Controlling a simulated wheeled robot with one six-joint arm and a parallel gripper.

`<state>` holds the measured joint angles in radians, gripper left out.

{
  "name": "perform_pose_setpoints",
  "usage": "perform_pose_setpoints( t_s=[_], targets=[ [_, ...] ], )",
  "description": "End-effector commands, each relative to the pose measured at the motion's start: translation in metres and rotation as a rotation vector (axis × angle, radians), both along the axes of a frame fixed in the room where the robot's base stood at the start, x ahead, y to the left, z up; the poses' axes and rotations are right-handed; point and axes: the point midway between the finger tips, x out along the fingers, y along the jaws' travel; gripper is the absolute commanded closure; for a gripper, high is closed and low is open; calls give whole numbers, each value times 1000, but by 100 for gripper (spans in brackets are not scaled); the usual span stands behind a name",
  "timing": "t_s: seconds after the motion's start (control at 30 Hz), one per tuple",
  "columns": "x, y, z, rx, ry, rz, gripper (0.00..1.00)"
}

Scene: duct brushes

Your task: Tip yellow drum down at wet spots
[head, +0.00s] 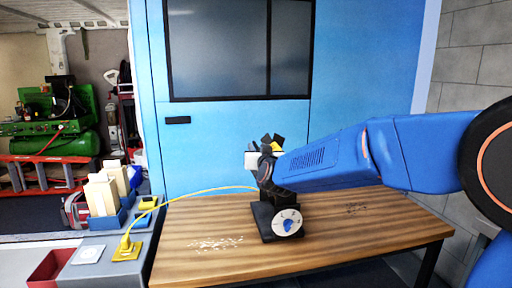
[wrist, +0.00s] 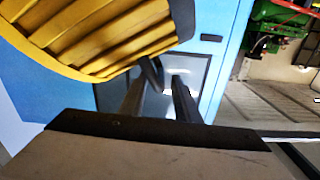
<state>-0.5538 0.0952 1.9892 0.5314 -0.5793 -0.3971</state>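A yellow ribbed drum (wrist: 100,35) with a dark edge fills the upper left of the wrist view, close to the camera. In the head view only a small yellow patch (head: 277,147) shows behind my wrist; most of it is hidden. My gripper (wrist: 158,82) points toward the blue wall, its two dark fingers apart with a gap between them. A short black piece (wrist: 150,72) lies near the left fingertip; I cannot tell if it touches. Pale speckles (head: 215,243) mark the table's left part. Darker speckles (head: 357,208) lie on its right part.
A black device with a white dial (head: 288,222) stands mid-table (head: 180,265). A yellow cable (head: 195,191) runs left to a yellow plug (head: 126,245). Blue bins (head: 108,217) stand at left. The table's front and right are mostly clear.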

Motion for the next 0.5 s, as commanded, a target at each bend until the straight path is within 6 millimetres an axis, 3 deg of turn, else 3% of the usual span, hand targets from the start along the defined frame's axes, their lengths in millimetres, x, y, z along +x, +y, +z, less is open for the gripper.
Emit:
perform_pose_setpoints(
  t_s=[0.2, 0.5],
  targets=[
    [23, 7, 0, 0, 0, -1, 71],
    [31, 8, 0, 0, 0, 0, 71]
  ],
)
